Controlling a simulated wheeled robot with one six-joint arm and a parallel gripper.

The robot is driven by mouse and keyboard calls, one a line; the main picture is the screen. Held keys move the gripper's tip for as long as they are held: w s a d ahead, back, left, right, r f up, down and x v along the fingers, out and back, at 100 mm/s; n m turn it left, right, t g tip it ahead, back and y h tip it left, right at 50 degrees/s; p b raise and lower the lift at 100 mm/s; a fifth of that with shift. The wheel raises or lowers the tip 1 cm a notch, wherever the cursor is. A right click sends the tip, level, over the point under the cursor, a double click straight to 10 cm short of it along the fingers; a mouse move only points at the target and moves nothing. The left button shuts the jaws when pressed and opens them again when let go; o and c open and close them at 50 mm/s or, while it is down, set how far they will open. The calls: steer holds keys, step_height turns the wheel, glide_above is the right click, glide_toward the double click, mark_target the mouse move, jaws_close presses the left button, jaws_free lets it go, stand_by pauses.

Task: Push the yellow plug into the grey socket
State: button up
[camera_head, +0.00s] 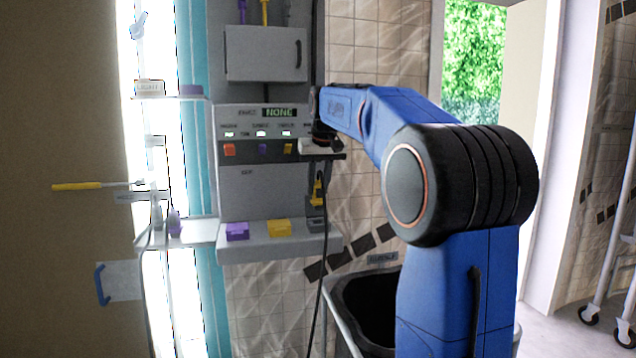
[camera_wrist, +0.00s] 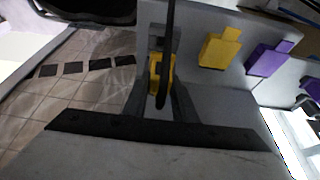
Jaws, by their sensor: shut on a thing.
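The yellow plug (camera_head: 318,189) is in my gripper (camera_head: 317,197), just above the grey socket (camera_head: 317,225) at the right end of the panel's ledge. In the wrist view the plug (camera_wrist: 154,72) sits between the dark fingers of my gripper (camera_wrist: 160,92), with a black cable passing in front of it. The grey socket (camera_wrist: 158,38) shows only partly beyond the plug. I cannot tell whether the plug's lower end touches the socket.
A yellow block (camera_head: 279,228) and a purple block (camera_head: 237,231) stand left of the grey socket on the ledge (camera_head: 270,250). A black cable (camera_head: 322,265) hangs in front of the ledge. A dark bin (camera_head: 365,305) stands below right.

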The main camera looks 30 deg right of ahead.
mark_target(319, 201)
steer(key=shift+f, duration=2.25)
steer(key=shift+s+f, duration=0.15)
steer(key=shift+f, duration=0.3)
stand_by(0.7)
steer(key=o, duration=1.1)
steer(key=v, duration=1.7)
steer(key=shift+s+a+r, duration=0.1)
steer(key=shift+r, duration=0.05)
